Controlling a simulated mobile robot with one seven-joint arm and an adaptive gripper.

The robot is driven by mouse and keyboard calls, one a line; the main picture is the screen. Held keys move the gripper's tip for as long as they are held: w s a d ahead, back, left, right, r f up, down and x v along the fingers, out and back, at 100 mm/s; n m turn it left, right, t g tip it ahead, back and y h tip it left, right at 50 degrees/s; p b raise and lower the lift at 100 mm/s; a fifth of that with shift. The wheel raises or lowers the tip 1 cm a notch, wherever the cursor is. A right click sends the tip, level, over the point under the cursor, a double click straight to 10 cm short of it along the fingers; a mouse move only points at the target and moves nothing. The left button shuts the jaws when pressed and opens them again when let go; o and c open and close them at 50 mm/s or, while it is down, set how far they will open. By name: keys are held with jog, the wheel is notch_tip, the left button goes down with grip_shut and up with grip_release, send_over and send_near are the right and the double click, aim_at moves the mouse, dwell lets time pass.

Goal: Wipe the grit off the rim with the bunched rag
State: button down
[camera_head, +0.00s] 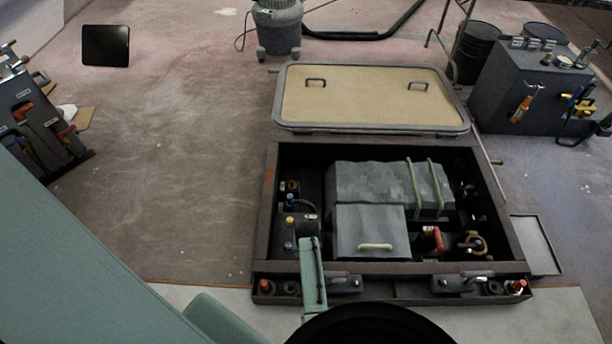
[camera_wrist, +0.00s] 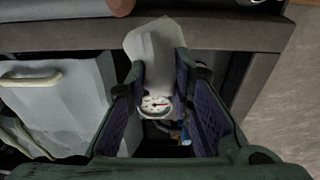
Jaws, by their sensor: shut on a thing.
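My gripper (camera_wrist: 160,68) is shut on the bunched rag (camera_wrist: 154,40), a pale grey-white lump pinched between its fingertips in the wrist view. The rag's free end overlaps the dark rim (camera_wrist: 225,38) there, but I cannot tell whether it touches. In the head view the rim (camera_head: 392,268) is the dark frame around an open, sunken compartment; my arm reaches over its near left part. I cannot make out the rag in the head view. No grit can be clearly told on the rim; part of the rim is hidden by the rag and my arm.
A grey box with a pale handle (camera_head: 375,247) sits inside the compartment, beside a larger strapped grey block (camera_head: 380,184). A round gauge (camera_wrist: 155,106) shows between my fingers. A red-handled valve (camera_head: 432,238) is to the right.

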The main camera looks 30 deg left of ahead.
jog(key=shift+r+p, duration=0.75)
jog(key=shift+r, duration=0.45)
jog(key=shift+r, duration=0.1)
